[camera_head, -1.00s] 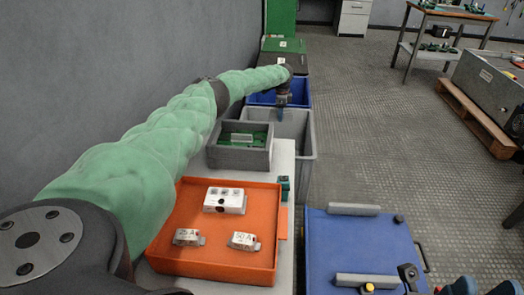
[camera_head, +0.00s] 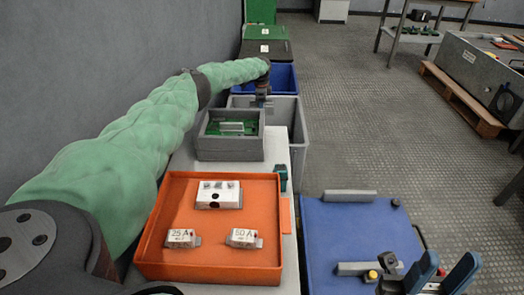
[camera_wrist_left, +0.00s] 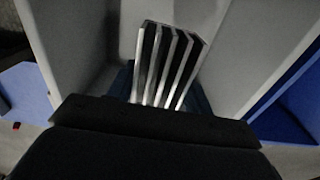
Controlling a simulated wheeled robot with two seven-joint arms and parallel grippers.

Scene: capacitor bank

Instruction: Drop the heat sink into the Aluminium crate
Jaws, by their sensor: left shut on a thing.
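My left gripper (camera_head: 262,101) hangs over the grey crate (camera_head: 299,130), at the far end of my green arm. It is shut on the heat sink (camera_wrist_left: 172,62), a finned metal piece that shows in the left wrist view. Grey crate walls (camera_wrist_left: 245,50) stand around the heat sink in that view. The heat sink cannot be made out in the head view. I cannot read any crate label, so which crate is Aluminium is unclear.
A blue crate (camera_head: 284,75) stands behind the grey one. A grey box with a circuit board (camera_head: 232,128) and an orange tray (camera_head: 210,262) holding white parts are nearer me. A blue case (camera_head: 350,225) lies right.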

